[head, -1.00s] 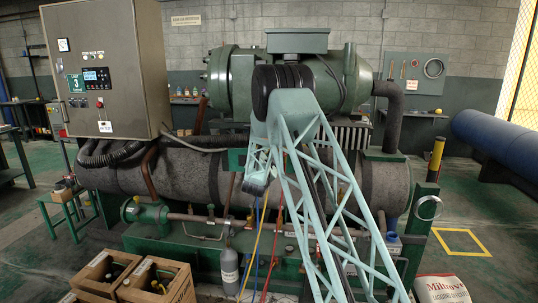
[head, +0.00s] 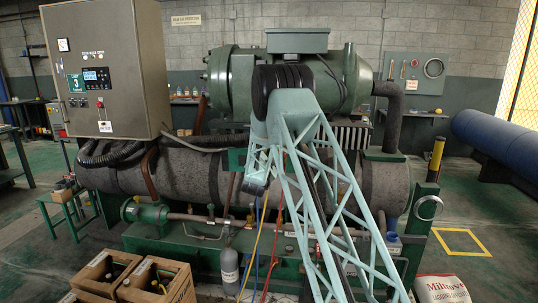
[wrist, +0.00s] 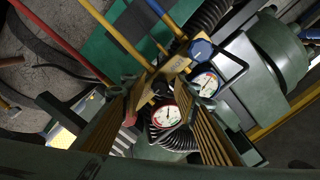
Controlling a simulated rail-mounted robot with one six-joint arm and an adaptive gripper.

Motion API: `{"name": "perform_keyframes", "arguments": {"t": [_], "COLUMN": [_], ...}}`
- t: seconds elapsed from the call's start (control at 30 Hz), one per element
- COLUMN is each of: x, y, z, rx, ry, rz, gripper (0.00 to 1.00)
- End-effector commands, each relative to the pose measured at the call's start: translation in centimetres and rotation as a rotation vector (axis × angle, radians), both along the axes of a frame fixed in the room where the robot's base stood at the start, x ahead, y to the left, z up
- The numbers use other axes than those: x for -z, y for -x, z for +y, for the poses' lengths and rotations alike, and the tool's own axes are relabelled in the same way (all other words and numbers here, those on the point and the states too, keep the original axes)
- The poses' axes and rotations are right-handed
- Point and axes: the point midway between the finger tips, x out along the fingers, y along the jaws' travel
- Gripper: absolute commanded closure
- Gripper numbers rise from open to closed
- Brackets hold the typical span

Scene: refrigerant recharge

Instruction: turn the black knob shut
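In the wrist view a brass manifold (wrist: 172,70) carries a red-rimmed gauge (wrist: 165,115) and a blue-rimmed gauge (wrist: 205,83). A blue knob (wrist: 200,49) sits at its upper right end. A small dark shape that looks like the black knob (wrist: 160,87) lies between the fingertips of my gripper (wrist: 160,92). The ridged, brass-coloured fingers are apart, one on each side of it. I cannot tell whether either finger touches it. In the head view my lattice arm hides the gripper and the manifold.
A grey cylinder (head: 229,268) stands before the green chiller frame. Wooden crates (head: 160,284) stand at the lower left, and a white sack (head: 442,290) lies at the lower right.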

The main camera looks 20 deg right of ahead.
Motion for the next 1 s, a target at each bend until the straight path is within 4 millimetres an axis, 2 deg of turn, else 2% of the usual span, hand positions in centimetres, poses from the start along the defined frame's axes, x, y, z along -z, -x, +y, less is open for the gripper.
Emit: {"name": "perform_keyframes", "arguments": {"t": [0.37,1.0], "x": [0.0,0.0], "y": [1.7,8.6], "z": [1.2,5.9], "rx": [-0.001,-0.001], "ry": [0.000,0.000], "rz": [0.001,0.001], "gripper": [0.72,0.72]}}
